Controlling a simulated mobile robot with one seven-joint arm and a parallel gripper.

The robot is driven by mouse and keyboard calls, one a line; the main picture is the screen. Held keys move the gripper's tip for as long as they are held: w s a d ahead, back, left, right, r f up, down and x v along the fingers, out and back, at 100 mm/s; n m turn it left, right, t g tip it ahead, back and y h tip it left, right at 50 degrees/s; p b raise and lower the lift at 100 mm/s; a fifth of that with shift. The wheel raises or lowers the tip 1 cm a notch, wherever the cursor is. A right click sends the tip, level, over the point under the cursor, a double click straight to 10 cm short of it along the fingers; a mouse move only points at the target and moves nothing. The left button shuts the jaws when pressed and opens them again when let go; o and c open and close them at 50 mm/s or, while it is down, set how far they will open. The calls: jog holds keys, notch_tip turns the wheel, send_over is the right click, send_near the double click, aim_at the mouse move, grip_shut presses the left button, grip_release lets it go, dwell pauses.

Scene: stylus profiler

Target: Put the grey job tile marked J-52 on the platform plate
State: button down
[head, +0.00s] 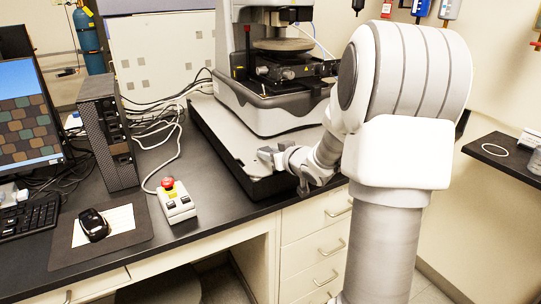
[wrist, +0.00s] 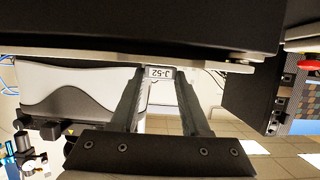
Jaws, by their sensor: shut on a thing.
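My gripper (wrist: 160,85) is shut on the grey job tile, whose label "J-52" (wrist: 160,72) shows between the fingertips in the wrist view. That view is upside down. The tile is right at the edge of the light platform plate (wrist: 232,65); I cannot tell whether they touch. In the head view my gripper (head: 268,160) is low over the near edge of the platform plate (head: 222,132), in front of the profiler (head: 268,85). The tile cannot be made out clearly there, and my arm hides the plate's right part.
A control box with a red button (head: 175,200) stands on the dark bench left of the plate, with cables behind it. A black computer tower (head: 106,135), a mouse (head: 93,225) and a monitor (head: 28,118) are further left. Drawers (head: 315,240) are below the bench edge.

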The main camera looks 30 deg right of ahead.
jog(key=shift+f, duration=0.2)
jog(key=shift+c, duration=1.9)
grip_release()
jog(key=shift+s+r, duration=0.15)
jog(key=shift+r, duration=0.3)
jog(key=p+v, duration=0.2)
jog(key=v, duration=0.9)
jog(key=shift+s, duration=0.35)
